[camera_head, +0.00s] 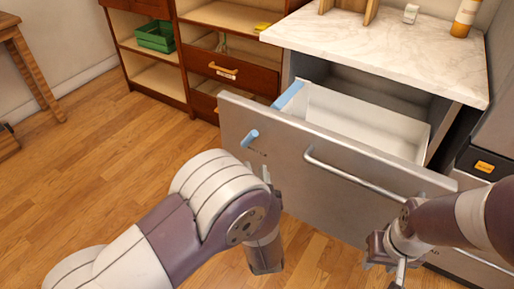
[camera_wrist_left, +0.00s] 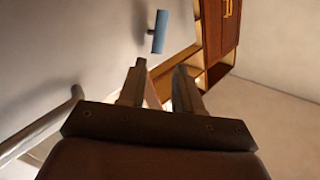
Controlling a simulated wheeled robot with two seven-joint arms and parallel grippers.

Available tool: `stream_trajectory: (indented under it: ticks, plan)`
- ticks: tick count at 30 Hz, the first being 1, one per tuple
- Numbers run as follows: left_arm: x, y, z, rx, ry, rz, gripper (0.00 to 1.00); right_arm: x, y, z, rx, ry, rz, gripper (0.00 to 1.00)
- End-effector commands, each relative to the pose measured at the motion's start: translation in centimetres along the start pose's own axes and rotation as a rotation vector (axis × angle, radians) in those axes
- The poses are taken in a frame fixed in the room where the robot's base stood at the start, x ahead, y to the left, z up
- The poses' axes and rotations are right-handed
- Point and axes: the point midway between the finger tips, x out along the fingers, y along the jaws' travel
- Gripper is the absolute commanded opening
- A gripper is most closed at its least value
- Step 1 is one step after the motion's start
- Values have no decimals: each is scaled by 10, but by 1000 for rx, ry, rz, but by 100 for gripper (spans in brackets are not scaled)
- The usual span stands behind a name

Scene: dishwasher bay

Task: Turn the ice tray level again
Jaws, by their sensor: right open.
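A blue knob (camera_head: 250,137) sticks out of the grey drawer front (camera_head: 290,160) near its upper left. The knob also shows in the left wrist view (camera_wrist_left: 159,31), beyond my fingertips. A blue strip (camera_head: 288,95) lies along the left inner side of the open drawer, beside its white interior (camera_head: 360,125); I cannot tell whether it is the ice tray or how it is tilted. My left gripper (camera_head: 265,172) is just below the knob, open and empty, apart from it; it also shows in the left wrist view (camera_wrist_left: 157,75). My right gripper (camera_head: 388,262) is open, low before the drawer's right part.
A long bar handle (camera_head: 350,175) runs across the drawer front. A marble counter (camera_head: 390,45) lies above the drawer. A wooden shelf unit (camera_head: 185,50) with a green crate (camera_head: 155,36) stands at the back left. The wooden floor (camera_head: 100,150) at left is clear.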

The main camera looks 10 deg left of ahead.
Motion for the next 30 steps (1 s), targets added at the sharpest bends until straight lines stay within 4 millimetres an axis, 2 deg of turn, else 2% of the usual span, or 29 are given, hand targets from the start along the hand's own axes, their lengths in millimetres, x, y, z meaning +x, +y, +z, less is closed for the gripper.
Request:
stream_trajectory:
  ticks: [6, 12, 18, 27, 29, 30]
  plan:
    - [55, 0, 3, -5, -2, -4, 34, 11, 0, 2, 0, -1, 0, 43]
    - [95, 0, 2, -3, -1, 0, 34, 17, 0, 2, 0, -1, 0, 43]
    - [112, 1, 2, -4, -2, 3, 34, 19, 0, 3, 0, -1, 0, 43]
    - [115, 1, 1, -4, -1, 4, 34, 19, 0, 2, 0, -1, 0, 43]
    - [115, 1, 1, -4, -1, 4, 17, 19, 0, 2, 0, -1, 0, 43]
    - [115, 1, 1, -4, -1, 4, 4, 19, 0, 2, 0, -1, 0, 43]
